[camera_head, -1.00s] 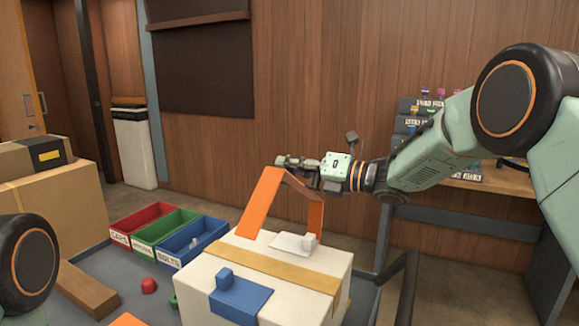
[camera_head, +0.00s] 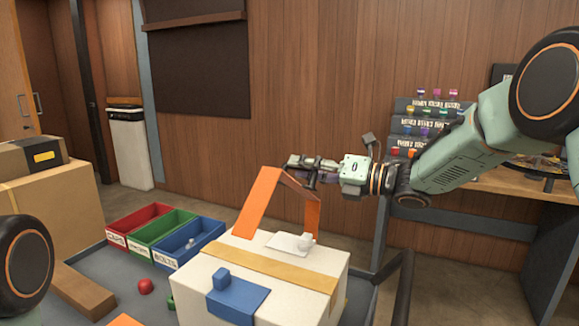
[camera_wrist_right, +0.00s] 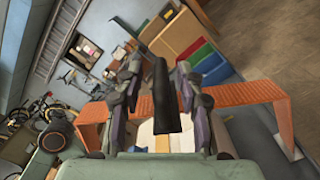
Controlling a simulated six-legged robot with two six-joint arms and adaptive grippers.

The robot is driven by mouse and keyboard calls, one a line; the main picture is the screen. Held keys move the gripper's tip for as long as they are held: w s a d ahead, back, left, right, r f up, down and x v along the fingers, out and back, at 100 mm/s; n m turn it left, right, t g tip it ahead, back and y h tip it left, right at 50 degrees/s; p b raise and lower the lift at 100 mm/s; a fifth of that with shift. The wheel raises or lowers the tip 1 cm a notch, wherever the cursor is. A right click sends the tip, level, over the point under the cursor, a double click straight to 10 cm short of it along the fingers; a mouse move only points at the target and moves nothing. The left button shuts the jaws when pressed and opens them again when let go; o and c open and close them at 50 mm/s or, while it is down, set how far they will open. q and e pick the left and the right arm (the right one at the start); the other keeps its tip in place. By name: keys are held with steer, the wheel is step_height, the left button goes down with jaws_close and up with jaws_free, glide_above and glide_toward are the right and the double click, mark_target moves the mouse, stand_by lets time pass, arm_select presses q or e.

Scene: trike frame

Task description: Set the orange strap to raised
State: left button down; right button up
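The orange strap (camera_head: 259,202) stands as a bent arch above the white box (camera_head: 313,282) in the head view. Its left leg slopes down to the box and its right leg stands near the box's back right. It also shows in the wrist view (camera_wrist_right: 248,93), crossing beyond the fingers. My right gripper (camera_head: 299,168) is at the strap's upper right, with its fingers apart. My left gripper is out of view; only part of that arm shows.
A blue latch piece (camera_head: 238,298) and a white piece (camera_head: 288,243) sit on the box, with a tan band (camera_head: 270,265) across it. Red, green and blue bins (camera_head: 185,254) stand to the left. A red part (camera_head: 145,286) lies nearby. A bottle rack (camera_head: 428,106) stands behind.

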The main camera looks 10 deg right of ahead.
steer(key=v, duration=0.7)
steer(key=shift+s+d, duration=0.2)
